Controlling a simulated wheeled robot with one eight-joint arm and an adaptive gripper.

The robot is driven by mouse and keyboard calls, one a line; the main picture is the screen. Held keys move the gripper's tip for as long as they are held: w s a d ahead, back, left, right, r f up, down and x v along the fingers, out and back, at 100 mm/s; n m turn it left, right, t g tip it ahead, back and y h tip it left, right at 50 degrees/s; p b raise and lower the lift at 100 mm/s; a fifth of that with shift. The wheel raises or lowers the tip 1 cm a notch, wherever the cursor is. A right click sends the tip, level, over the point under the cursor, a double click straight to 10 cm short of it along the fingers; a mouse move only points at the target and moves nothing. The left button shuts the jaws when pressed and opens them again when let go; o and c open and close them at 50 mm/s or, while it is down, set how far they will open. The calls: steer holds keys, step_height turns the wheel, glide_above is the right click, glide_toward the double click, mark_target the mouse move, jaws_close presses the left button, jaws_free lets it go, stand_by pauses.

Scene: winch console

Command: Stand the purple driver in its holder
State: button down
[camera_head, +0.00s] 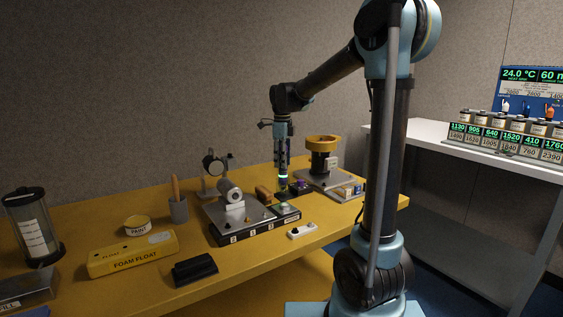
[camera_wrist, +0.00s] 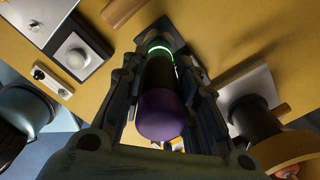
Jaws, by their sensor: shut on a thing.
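The purple driver (camera_wrist: 162,115) is between the fingers of my gripper (camera_wrist: 165,85) in the wrist view. Its rounded purple end points at the camera and its dark body runs away from it, with a glowing green ring at the far end. In the head view my gripper (camera_head: 283,170) points down above the table, between the grey console (camera_head: 240,217) and the yellow-topped winch (camera_head: 322,145). The driver shows only as a small dark piece below the fingers, with a bright ring. I cannot make out its holder for certain; a grey cup (camera_head: 178,209) left of the console holds a wooden-handled tool.
A white button strip (camera_head: 302,230) lies in front of the console.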

steer(key=shift+f, duration=0.1)
steer(key=shift+f, duration=0.5)
steer(key=c, duration=1.2)
jaws_free()
